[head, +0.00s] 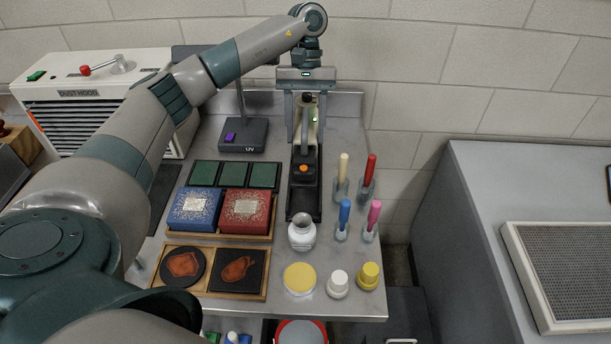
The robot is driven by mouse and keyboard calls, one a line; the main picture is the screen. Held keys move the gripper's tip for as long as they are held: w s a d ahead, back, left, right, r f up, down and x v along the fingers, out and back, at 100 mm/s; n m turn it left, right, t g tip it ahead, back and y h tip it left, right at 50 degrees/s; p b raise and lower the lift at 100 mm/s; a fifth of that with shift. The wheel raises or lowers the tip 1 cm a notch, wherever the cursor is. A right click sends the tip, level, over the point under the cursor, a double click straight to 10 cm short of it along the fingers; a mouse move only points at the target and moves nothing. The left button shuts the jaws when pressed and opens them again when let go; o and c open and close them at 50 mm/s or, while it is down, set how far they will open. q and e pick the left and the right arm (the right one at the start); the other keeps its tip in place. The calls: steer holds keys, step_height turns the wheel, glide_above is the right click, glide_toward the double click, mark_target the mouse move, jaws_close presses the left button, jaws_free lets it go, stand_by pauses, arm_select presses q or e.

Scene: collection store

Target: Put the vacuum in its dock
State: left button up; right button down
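The vacuum (304,134) is a small dark unit with a pale upper part and an orange button, at the back middle of the metal table. Its lower part is at the back of a long black tray-like base (304,203), which looks like the dock. I cannot tell whether it is fully seated. My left gripper (305,138) points down over the vacuum, one finger on each side of its upper part. The fingers are spread, with a narrow gap seeming to show beside the vacuum. My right gripper is out of view.
The UV lamp (243,138) and dust hood (92,90) stand to the left. A blue box (195,209) and red box (246,210) sit left of the dock. A white jar (302,233) stands in front; upright brushes (369,172) stand right.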

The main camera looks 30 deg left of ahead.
arm_select(q)
step_height(320, 180, down, 5)
steer(key=shift+f+p, duration=0.2)
steer(key=shift+p, duration=0.95)
steer(key=shift+w+f, duration=0.1)
steer(key=shift+f, duration=0.35)
steer(key=shift+f+p, duration=0.9)
steer(key=shift+f, duration=0.95)
